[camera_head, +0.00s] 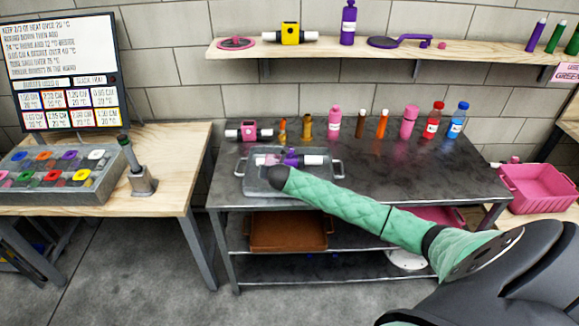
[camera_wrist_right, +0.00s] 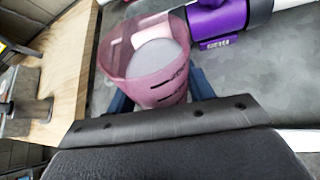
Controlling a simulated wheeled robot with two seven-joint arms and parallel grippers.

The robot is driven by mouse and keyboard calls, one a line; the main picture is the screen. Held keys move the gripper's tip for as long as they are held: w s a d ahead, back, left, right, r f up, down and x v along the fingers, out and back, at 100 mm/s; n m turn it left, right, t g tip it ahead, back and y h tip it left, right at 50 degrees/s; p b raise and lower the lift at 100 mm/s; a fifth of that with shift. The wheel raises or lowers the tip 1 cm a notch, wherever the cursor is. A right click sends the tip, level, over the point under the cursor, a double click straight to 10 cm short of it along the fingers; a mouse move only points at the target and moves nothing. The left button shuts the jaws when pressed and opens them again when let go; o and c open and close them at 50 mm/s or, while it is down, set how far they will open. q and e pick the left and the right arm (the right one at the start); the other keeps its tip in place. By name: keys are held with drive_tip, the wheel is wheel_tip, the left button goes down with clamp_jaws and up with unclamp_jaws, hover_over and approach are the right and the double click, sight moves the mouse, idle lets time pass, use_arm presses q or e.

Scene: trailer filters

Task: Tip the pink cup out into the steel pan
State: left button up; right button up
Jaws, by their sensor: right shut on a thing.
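The pink cup (camera_wrist_right: 150,70) is see-through, with dark marks on its side. My right gripper (camera_wrist_right: 160,97) is shut on it, with blue fingers at either side. The cup's mouth shows, with a pale grey-white round area inside; I cannot tell whether this is contents or the bottom. The steel pan (camera_head: 257,187) is a shallow grey tray with two end handles on the dark table. My right arm reaches over the pan in the head view, and its dark wrist hides most of the gripper there. My left gripper is in neither view.
A white tube with a purple clamp (camera_head: 291,157) lies at the pan, close beside the cup; the clamp also shows in the wrist view (camera_wrist_right: 217,20). Several bottles, including a pink one (camera_head: 334,122), stand along the table's back. A shelf (camera_head: 350,51) hangs above.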

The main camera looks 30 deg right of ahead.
drive_tip(key=shift+d+f+b, duration=0.15)
drive_tip(key=shift+f+b, duration=0.15)
drive_tip(key=shift+b, duration=0.05)
drive_tip(key=shift+w+d+f+y, duration=0.1)
drive_tip(key=shift+f+y, duration=0.15)
drive_tip(key=shift+y, duration=0.05)
drive_tip(key=shift+d+f+m+g+y, duration=0.2)
drive_tip(key=shift+m+g+y, duration=0.1)
drive_tip(key=shift+m+g, duration=0.1)
drive_tip(key=shift+f+b, duration=0.15)
drive_tip(key=shift+b, duration=0.25)
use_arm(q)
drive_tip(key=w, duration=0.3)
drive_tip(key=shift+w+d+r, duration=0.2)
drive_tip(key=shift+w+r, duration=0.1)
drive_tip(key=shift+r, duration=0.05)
use_arm(e)
drive_tip(key=shift+d, duration=0.1)
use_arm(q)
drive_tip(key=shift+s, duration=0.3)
use_arm(e)
drive_tip(key=shift+w+d+f+y, duration=0.1)
drive_tip(key=shift+d+f+y, duration=0.1)
drive_tip(key=shift+y, duration=0.1)
use_arm(q)
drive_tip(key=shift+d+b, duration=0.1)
drive_tip(key=shift+b, duration=0.2)
use_arm(e)
drive_tip(key=shift+f, duration=0.1)
